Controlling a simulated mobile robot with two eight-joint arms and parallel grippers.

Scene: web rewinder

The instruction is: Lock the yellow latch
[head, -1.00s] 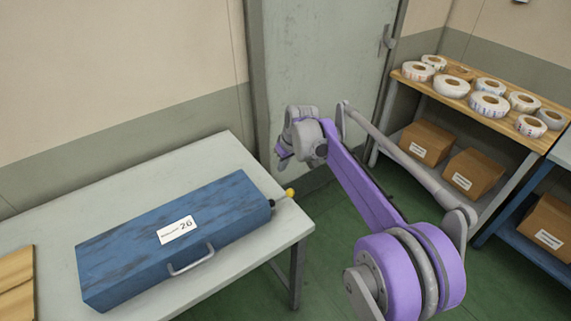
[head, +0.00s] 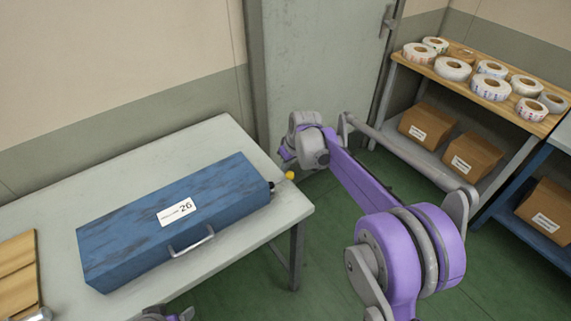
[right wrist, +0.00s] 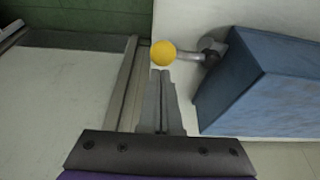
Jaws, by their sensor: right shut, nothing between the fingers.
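The yellow latch (head: 289,175) is a round yellow knob on a short dark and grey stem. It sticks out of the right end of a blue box (head: 160,240), which lies on a pale table. In the right wrist view the knob (right wrist: 163,53) is just beyond my right gripper's fingertips (right wrist: 160,74), with its grey stem running to the box. The fingers are together and empty. In the head view my right gripper (head: 284,154) is just above and behind the knob; contact cannot be told. A purple and grey part of mine, perhaps my left gripper (head: 168,315), shows at the bottom edge.
The box has a label "26" and a front handle (head: 192,241). The table's (head: 225,132) right edge is close to the knob. Wooden pieces (head: 18,275) lie at the far left. A shelf (head: 470,95) with rolls and cartons stands at the right.

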